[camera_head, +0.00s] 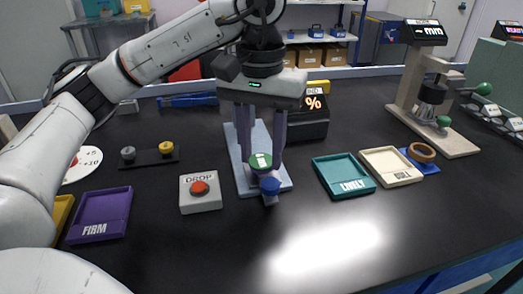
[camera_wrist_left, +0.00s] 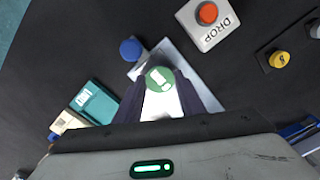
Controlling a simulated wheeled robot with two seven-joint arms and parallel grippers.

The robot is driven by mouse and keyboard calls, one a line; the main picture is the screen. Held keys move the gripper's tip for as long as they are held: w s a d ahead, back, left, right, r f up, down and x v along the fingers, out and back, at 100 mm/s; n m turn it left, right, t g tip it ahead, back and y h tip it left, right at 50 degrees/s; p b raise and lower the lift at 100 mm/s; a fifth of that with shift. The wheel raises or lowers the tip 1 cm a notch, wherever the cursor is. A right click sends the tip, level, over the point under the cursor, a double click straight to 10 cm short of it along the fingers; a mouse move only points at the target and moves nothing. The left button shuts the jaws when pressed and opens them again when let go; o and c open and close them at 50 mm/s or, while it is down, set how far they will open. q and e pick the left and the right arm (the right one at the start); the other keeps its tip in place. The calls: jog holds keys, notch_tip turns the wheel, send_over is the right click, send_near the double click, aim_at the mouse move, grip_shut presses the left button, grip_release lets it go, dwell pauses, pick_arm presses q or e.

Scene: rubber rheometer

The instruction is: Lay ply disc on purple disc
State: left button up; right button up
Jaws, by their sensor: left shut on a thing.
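My left gripper (camera_head: 262,158) hangs over the pale blue-grey base plate (camera_head: 284,184) in the middle of the table. Its two dark fingers are shut on a green-topped disc with a white mark (camera_head: 260,161), which I take for the ply disc. The disc also shows between the fingertips in the left wrist view (camera_wrist_left: 159,79). A purplish patch shows just under it in the head view; I cannot tell whether that is the purple disc or whether they touch. A blue-topped peg (camera_head: 270,185) stands close in front, also in the wrist view (camera_wrist_left: 131,49). My right gripper is not in view.
A DROP button box (camera_head: 200,205) stands left of the plate, with a purple FIRM tray (camera_head: 100,230) farther left. Teal LIVELY (camera_head: 343,187) and cream DULL (camera_head: 391,178) trays lie right. A percent display (camera_head: 314,104) stands behind. The front table is clear.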

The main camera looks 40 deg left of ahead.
aim_at(261, 161)
pick_arm(q)
jog(key=shift+f, duration=0.2)
jog(key=o, duration=1)
jog(key=shift+r+p, duration=2.5)
jog(key=shift+r, duration=3.7)
